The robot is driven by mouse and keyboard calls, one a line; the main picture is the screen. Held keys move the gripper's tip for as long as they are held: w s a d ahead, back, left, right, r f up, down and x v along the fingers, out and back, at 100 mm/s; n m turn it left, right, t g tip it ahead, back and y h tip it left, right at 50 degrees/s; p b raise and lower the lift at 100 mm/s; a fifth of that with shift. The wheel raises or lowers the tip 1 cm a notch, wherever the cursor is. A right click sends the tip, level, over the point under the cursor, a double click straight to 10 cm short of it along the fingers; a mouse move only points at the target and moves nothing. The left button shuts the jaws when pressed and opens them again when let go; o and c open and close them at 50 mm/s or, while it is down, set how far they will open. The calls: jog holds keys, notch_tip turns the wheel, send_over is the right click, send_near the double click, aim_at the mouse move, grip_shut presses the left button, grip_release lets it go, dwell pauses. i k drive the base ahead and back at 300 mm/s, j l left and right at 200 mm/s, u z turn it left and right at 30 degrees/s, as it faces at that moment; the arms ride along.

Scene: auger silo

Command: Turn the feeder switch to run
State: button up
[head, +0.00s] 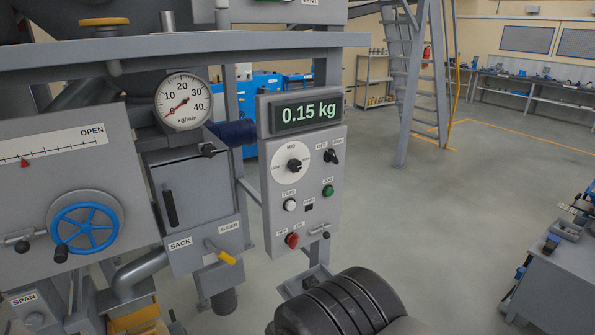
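The feeder switch (331,156) is a small black rotary knob at the upper right of the grey control panel (331,220). The labels OFF and RUN stand above it, OFF on the left and RUN on the right. The knob is small here, and I cannot tell for sure which label it points to. The display (308,112) above the panel reads 0.15 kg. The round dial gauge (183,101), marked kg/min, has its red needle at the low end.
The panel also holds a larger dial (293,166), a white button (290,205), a green button (328,191) and a red knob (292,240). A yellow-handled lever (222,254) and a blue handwheel (86,229) are to the left. Open floor (460,200) lies to the right.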

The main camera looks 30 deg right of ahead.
aim_at(330, 156)
jog(key=l, duration=0.6)
jog(key=i+l, duration=0.1)
jog(key=l, duration=0.75)
jog(key=k+l, duration=0.1)
jog(key=l, duration=0.2)
jog(key=i+j, duration=0.1)
jog(key=j, duration=0.3)
jog(key=z, duration=0.05)
